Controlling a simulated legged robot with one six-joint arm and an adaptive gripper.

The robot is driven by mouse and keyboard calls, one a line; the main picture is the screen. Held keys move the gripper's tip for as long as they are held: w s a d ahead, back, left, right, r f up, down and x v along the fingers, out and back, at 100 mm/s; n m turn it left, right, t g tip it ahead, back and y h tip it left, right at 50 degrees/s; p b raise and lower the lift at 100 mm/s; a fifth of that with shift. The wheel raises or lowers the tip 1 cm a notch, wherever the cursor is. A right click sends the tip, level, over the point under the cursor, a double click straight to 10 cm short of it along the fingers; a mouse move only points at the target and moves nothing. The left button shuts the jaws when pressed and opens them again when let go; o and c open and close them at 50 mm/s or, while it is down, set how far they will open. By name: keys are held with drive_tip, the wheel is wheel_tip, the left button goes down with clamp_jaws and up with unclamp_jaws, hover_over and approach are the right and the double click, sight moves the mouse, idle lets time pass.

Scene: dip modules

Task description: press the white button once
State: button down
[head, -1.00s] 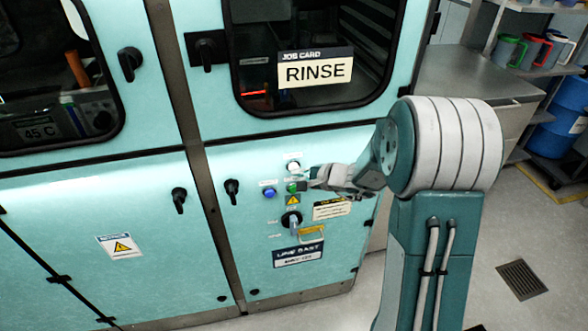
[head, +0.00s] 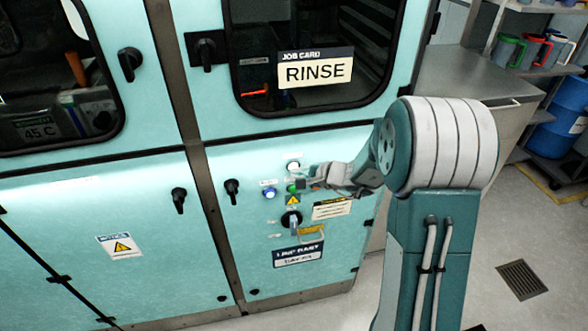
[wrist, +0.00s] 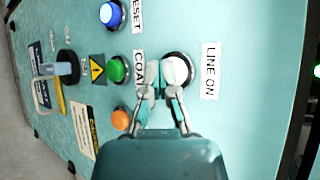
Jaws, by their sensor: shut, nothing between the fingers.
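The white button (wrist: 177,70) sits in a dark ring on the pale teal panel, beside a "LINE ON" label. In the head view the white button (head: 293,165) is at the top of the control group. My gripper (wrist: 163,92) is shut and empty. Its fingertips overlap the lower edge of the white button in the wrist view. I cannot tell whether they touch it. In the head view my gripper (head: 304,184) is just below the white button, in front of the green button (head: 292,188), partly hiding it.
The green button (wrist: 117,69), the blue button (wrist: 112,14) and the orange button (wrist: 121,119) are close by. Door handles (head: 231,191) stand out further left.

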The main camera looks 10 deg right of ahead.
drive_tip(key=shift+s, duration=0.8)
drive_tip(key=s, duration=0.5)
drive_tip(key=shift+r, duration=0.1)
idle(0.7)
